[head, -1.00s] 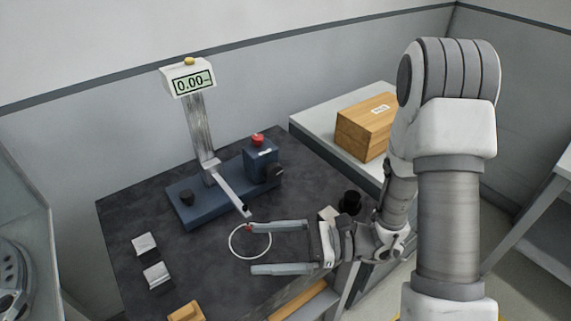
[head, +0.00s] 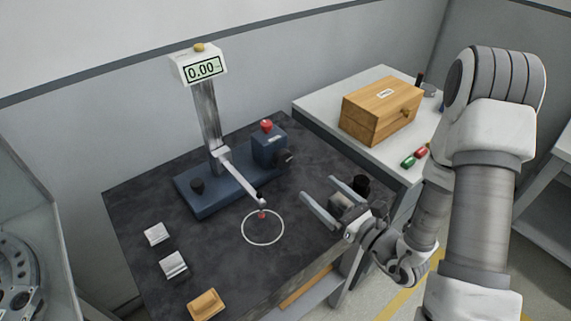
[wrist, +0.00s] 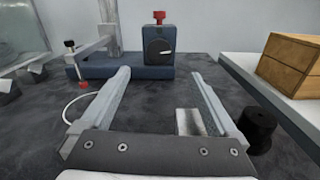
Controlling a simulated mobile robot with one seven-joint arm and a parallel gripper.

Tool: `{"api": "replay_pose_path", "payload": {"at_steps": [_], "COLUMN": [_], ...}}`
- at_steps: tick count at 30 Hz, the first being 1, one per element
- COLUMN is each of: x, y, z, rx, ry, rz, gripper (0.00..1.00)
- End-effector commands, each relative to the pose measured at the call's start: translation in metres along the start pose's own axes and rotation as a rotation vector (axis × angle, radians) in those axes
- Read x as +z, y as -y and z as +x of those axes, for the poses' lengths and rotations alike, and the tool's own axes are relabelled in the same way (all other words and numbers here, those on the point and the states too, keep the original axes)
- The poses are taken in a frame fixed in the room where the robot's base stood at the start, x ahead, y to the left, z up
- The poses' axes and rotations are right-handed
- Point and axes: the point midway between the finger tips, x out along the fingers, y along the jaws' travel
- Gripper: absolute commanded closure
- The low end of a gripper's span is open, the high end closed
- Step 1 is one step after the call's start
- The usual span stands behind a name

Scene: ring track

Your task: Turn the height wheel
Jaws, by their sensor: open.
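A height gauge with a digital display (head: 204,69) reading 0.00 stands on a dark blue base (head: 215,200). At the base's right end is a blue block (head: 268,148) with a red knob (head: 266,125) on top. A black wheel (head: 283,158) sits on the block's side; its face with a white pointer mark shows in the wrist view (wrist: 159,47). I take this as the height wheel. My gripper (head: 318,189) is open and empty over the table's right part. In the wrist view, its fingers (wrist: 160,74) point toward the wheel, apart from it.
The gauge's arm (head: 240,178) reaches over a white ring (head: 262,227) on the dark table. A small metal block (wrist: 190,122) and a black cylinder (wrist: 260,128) are near my right finger. A wooden box (head: 380,110) stands on the side table. Silver blocks (head: 157,234) lie at left.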

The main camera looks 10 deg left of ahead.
Motion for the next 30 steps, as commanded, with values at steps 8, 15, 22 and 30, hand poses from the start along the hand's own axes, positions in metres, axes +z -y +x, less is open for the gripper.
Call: {"api": "replay_pose_path", "payload": {"at_steps": [8,15,22,30], "x": [-0.005,-0.005,-0.005,-0.004], "y": [0.0,-0.001,0.0,-0.001], "z": [0.016,0.028,0.039,0.051], "rx": [0.003,0.004,0.005,0.002], "ry": [0.003,0.004,0.003,0.005], "rz": [-0.004,-0.003,-0.004,-0.002], "gripper": [0.05,0.05,0.05,0.05]}}
